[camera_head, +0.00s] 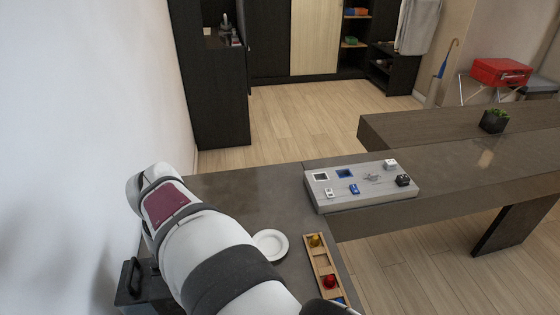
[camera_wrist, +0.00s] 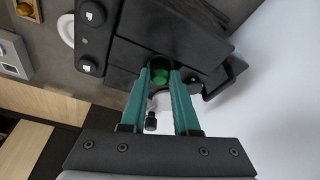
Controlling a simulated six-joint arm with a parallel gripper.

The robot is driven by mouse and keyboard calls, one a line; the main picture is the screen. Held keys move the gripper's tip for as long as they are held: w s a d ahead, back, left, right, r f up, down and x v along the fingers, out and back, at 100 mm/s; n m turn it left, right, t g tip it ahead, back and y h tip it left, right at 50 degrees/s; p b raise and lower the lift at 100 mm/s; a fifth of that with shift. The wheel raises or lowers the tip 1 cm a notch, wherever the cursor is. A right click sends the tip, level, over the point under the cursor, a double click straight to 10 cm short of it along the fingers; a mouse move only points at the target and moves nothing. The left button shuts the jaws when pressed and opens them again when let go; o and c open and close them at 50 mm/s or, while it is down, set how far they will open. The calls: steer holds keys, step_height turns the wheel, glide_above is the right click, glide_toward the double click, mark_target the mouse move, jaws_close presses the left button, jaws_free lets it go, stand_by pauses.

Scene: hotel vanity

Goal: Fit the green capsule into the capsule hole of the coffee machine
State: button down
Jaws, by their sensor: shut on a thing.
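The green capsule (camera_wrist: 160,75) is between the tips of my teal-fingered gripper (camera_wrist: 160,82) in the wrist view. The gripper is shut on it. The black coffee machine (camera_wrist: 128,55) lies right around and beyond the fingertips, and the capsule overlaps it in the picture. I cannot tell whether the capsule touches the machine or is in its hole; the hole is not clearly visible. In the head view the dark machine (camera_head: 132,288) shows at the lower left beside my arm. My arm hides the gripper and capsule there.
A white plate (camera_head: 270,244) sits on the dark counter. A wooden tray (camera_head: 317,262) holds a yellow and a red piece. A grey board (camera_head: 345,202) with small parts lies farther back. A white wall (camera_head: 90,130) stands close on the left.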

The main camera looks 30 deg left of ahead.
steer(key=shift+f, duration=0.45)
steer(key=c, duration=0.6)
jaws_free()
steer(key=shift+r, duration=0.1)
steer(key=v, duration=1.6)
steer(key=shift+r, duration=0.2)
steer(key=w+d+f+m+h, duration=0.1)
steer(key=w+d+f+m, duration=0.15)
steer(key=d, duration=0.65)
steer(key=w+d+f+m, duration=0.2)
steer(key=d+m, duration=0.2)
steer(key=d, duration=0.4)
steer(key=w+d+f+m+h, duration=0.1)
steer(key=w+d+f+m, duration=0.2)
steer(key=d, duration=0.6)
steer(key=s+d+f+m, duration=0.2)
steer(key=s+d+m, duration=0.1)
steer(key=d, duration=0.1)
steer(key=s+d+f+m+g, duration=0.1)
steer(key=s+d+f+m, duration=0.1)
steer(key=s+d+m, duration=0.1)
steer(key=s+d+f+m, duration=0.3)
steer(key=s+d, duration=0.1)
steer(key=d, duration=0.1)
steer(key=shift+f+m+g+y, duration=0.15)
steer(key=shift+m+g+y, duration=0.1)
steer(key=shift+g+y, duration=0.05)
